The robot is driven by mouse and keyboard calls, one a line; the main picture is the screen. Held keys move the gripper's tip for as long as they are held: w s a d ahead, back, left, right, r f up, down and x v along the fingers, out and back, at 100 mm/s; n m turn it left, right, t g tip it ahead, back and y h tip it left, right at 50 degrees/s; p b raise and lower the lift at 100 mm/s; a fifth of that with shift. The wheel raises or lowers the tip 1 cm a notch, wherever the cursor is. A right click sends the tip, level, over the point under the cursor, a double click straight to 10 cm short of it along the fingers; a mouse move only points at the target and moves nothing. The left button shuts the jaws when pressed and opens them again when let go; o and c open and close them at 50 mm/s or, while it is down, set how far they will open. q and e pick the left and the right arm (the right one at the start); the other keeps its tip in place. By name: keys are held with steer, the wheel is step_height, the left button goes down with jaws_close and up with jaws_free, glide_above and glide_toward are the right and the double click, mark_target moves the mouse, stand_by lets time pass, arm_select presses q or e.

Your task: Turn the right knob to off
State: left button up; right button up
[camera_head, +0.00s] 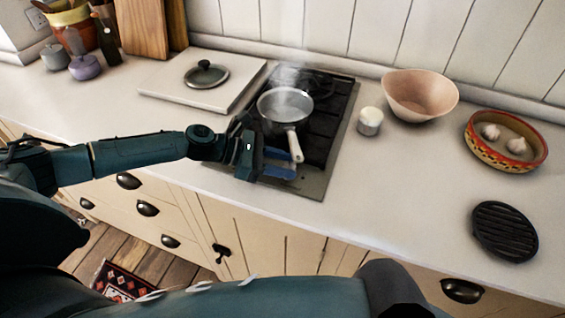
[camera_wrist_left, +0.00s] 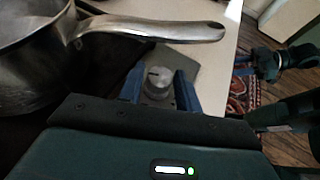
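The cooktop (camera_head: 337,113) is set into the counter, with a steaming metal saucepan (camera_head: 284,105) on it. The pan's handle points toward the cooktop's front edge. My left gripper (camera_head: 280,170) is low over this front edge, beside and below the handle. In the left wrist view, a round silver knob (camera_wrist_left: 157,84) with a dark pointer mark sits between the two blue fingers of the left gripper (camera_wrist_left: 160,92). The fingers are apart, one on each side of the knob; I cannot tell that they touch it. The knob is hidden in the head view.
The saucepan handle (camera_wrist_left: 165,28) passes close to the left fingers. A white-topped jar (camera_head: 370,121), a pink bowl (camera_head: 419,96), a patterned dish (camera_head: 505,140) with garlic and a black trivet (camera_head: 505,231) stand to the right. A lid (camera_head: 206,75) lies on a white board (camera_head: 165,93) at left.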

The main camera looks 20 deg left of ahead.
arm_select(q)
steer(key=o, duration=0.3)
steer(key=b+v, duration=0.2)
steer(key=v, duration=1)
steer(key=shift+a+b, duration=0.15)
steer(key=shift+b, duration=0.2)
steer(key=shift+s+a+r, duration=0.2)
steer(key=shift+a, duration=0.15)
arm_select(e)
steer(key=shift+w+a+f, duration=0.15)
steer(key=shift+a+f, duration=0.15)
steer(key=shift+f, duration=0.05)
